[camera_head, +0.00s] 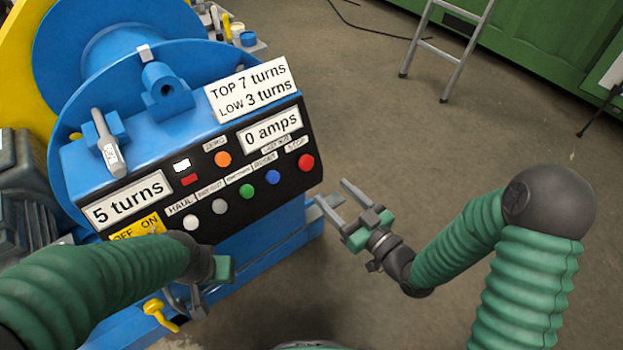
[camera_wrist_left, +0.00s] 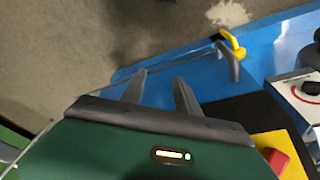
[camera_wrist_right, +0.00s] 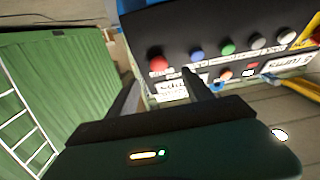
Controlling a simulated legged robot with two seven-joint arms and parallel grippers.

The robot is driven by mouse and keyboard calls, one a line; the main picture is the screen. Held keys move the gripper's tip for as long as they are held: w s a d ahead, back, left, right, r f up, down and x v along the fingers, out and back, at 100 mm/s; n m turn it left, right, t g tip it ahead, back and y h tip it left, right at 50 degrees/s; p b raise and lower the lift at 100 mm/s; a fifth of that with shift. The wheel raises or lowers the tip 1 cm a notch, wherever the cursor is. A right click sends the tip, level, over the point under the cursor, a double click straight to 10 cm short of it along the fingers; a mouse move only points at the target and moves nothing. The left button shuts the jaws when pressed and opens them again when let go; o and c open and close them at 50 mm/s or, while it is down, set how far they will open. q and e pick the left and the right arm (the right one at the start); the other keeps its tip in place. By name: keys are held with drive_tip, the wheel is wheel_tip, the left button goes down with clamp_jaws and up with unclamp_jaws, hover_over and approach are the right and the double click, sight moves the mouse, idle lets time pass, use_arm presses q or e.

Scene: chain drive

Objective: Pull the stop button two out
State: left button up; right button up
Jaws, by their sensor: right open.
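A red round button (camera_head: 306,162) labelled STOP sits at the right end of the black control panel. It also shows in the right wrist view (camera_wrist_right: 158,62). My right gripper (camera_head: 331,191) is open and empty, just right of and below this button, apart from it. Its fingers (camera_wrist_right: 160,85) point toward the panel. My left gripper (camera_wrist_left: 160,76) has its fingers apart with nothing between them, low in front of the blue machine. In the left wrist view a red part on a yellow block (camera_wrist_left: 278,160) shows at the lower right, partly cut off. I cannot tell which is stop button two.
White, grey, green and blue buttons line the black panel (camera_head: 285,206). A yellow-handled lever (camera_head: 160,314) is low on the blue machine, near my left gripper. A ladder (camera_head: 450,50) stands at the back.

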sight(308, 168)
drive_tip(key=x, duration=0.4)
drive_tip(key=b+x, duration=0.1)
drive_tip(key=x, duration=0.1)
drive_tip(key=shift+w+d+f, duration=0.1)
drive_tip(key=shift+w+d, duration=0.2)
drive_tip(key=shift+d, duration=0.05)
drive_tip(key=x, duration=0.4)
drive_tip(key=shift+s+a+b, duration=0.2)
drive_tip(key=shift+a+b, duration=0.2)
drive_tip(key=shift+d, duration=0.3)
drive_tip(key=shift+c, duration=1)
use_arm(q)
drive_tip(key=shift+d+f, duration=0.3)
drive_tip(key=shift+f, duration=0.55)
use_arm(e)
clamp_jaws()
